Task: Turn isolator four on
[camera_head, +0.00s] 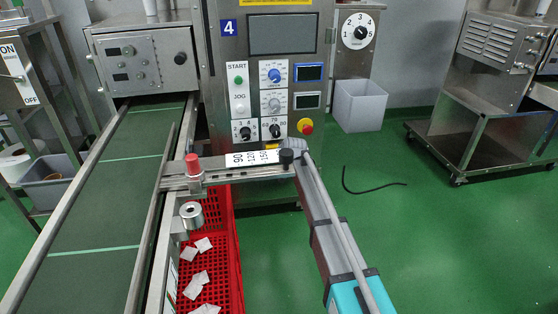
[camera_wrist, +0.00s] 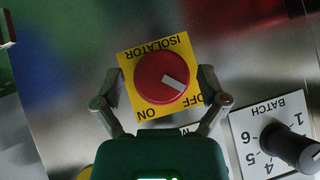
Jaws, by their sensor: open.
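In the wrist view, a round red isolator knob (camera_wrist: 160,78) sits on a square yellow plate (camera_wrist: 128,62) that appears upside down. The plate reads ISOLATOR, ON and OFF. The knob's white mark slants to the lower right, towards the OFF side. My gripper (camera_wrist: 160,75) is open, with one finger on each side of the plate and the knob between them. Contact with the knob cannot be told. In the head view, a blue number 4 sign (camera_head: 229,27) is on a steel control cabinet. My gripper cannot be made out there.
In the wrist view, a black batch dial (camera_wrist: 290,148) stands close to the right finger. In the head view, a red and yellow round button (camera_head: 305,126) is on the cabinet. A red crate (camera_head: 228,248) holds several teabags. Green floor (camera_head: 450,250) is open at right.

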